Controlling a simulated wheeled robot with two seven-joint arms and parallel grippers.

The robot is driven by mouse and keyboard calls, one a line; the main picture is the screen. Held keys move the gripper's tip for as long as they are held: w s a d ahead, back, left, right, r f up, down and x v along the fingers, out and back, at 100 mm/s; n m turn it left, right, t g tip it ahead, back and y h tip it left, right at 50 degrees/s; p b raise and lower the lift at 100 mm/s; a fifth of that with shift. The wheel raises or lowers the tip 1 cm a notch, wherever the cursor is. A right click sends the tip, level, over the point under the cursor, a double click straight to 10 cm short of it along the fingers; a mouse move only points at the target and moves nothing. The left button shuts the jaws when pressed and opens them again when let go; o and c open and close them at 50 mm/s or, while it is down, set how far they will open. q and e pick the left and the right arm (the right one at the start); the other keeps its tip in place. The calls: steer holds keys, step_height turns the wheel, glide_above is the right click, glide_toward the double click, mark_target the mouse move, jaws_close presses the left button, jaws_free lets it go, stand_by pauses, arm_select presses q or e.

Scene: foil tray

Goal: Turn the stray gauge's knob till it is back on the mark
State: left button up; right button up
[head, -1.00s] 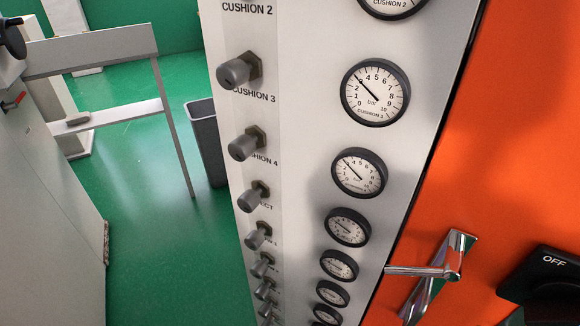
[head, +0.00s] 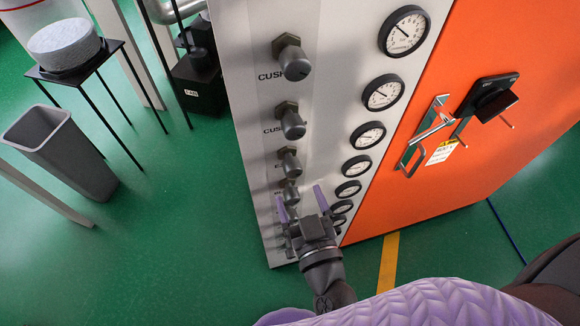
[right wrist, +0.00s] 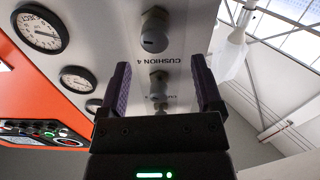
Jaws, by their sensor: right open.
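The pale panel (head: 235,75) carries a column of grey knobs, with the top visible one (head: 294,63) above another (head: 292,124). Beside them runs a column of round dial gauges, including a large top one (head: 404,31) and one below it (head: 384,93). I cannot tell which gauge is off its mark. My right gripper (head: 302,195) is open in front of the lower knobs, partly hiding them. In the right wrist view, a knob (right wrist: 158,85) shows between its spread fingers, apart from them, below the CUSHION 4 knob (right wrist: 154,32). My left gripper is not in view.
An orange cabinet door (head: 490,130) with a chrome handle (head: 412,158) and a black switch (head: 492,97) adjoins the panel. A grey bin (head: 65,155) and a black-legged stand (head: 75,70) are at left. Green floor is clear between bin and panel.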

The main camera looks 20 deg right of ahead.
mark_target(296, 176)
steer(key=w, duration=0.4)
steer(key=w+d, duration=0.1)
steer(key=shift+w+f, duration=0.1)
steer(key=shift+w, duration=0.3)
steer(key=shift+w+a, duration=0.1)
steer(key=shift+w, duration=0.55)
steer(key=shift+c, duration=0.2)
jaws_close()
